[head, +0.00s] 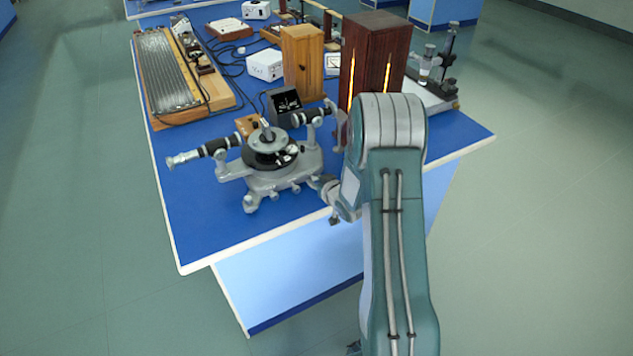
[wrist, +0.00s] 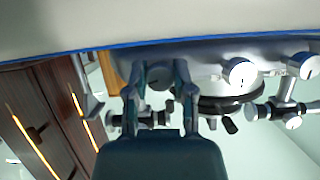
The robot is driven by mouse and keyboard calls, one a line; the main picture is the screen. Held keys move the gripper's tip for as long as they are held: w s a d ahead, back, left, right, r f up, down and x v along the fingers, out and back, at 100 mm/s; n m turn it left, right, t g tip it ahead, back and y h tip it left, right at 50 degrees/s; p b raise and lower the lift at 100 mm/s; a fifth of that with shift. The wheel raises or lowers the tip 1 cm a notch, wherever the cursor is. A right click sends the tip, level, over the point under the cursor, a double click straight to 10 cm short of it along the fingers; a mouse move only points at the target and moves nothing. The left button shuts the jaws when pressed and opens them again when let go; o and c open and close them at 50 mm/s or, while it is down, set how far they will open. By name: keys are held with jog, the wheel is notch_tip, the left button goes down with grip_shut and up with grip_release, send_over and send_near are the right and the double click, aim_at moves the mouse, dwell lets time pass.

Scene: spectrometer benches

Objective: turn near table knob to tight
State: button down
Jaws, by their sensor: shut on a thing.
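The grey spectrometer (head: 268,180) stands on the blue bench, with its round dark table (head: 270,158) between two black tubes. My gripper (head: 328,188) is at the spectrometer's lower right side, by the bench's near edge. In the wrist view, my gripper (wrist: 157,66) has a finger on each side of a round grey knob (wrist: 159,78) and is shut on it. Two more round silver knobs, one closer (wrist: 240,73) and one farther right (wrist: 303,65), are free. The head view hides the held knob, and its tightness cannot be told.
A dark wooden box (head: 378,50) with glowing slits stands behind my arm. A light wooden box (head: 302,62) and a small black device (head: 283,106) stand behind the spectrometer. The blue bench (head: 215,225) is clear at its near left.

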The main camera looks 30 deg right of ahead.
jog(key=shift+w+r+m+y, duration=0.2)
jog(key=shift+r+m+y, duration=0.05)
jog(key=shift+m+y, duration=0.4)
jog(key=shift+d+m, duration=0.1)
jog(key=shift+m, duration=0.15)
jog(key=shift+c, duration=2.3)
grip_release()
jog(key=shift+s+f, duration=0.1)
jog(key=shift+s, duration=0.2)
jog(key=v, duration=1.1)
jog(key=shift+s, duration=0.25)
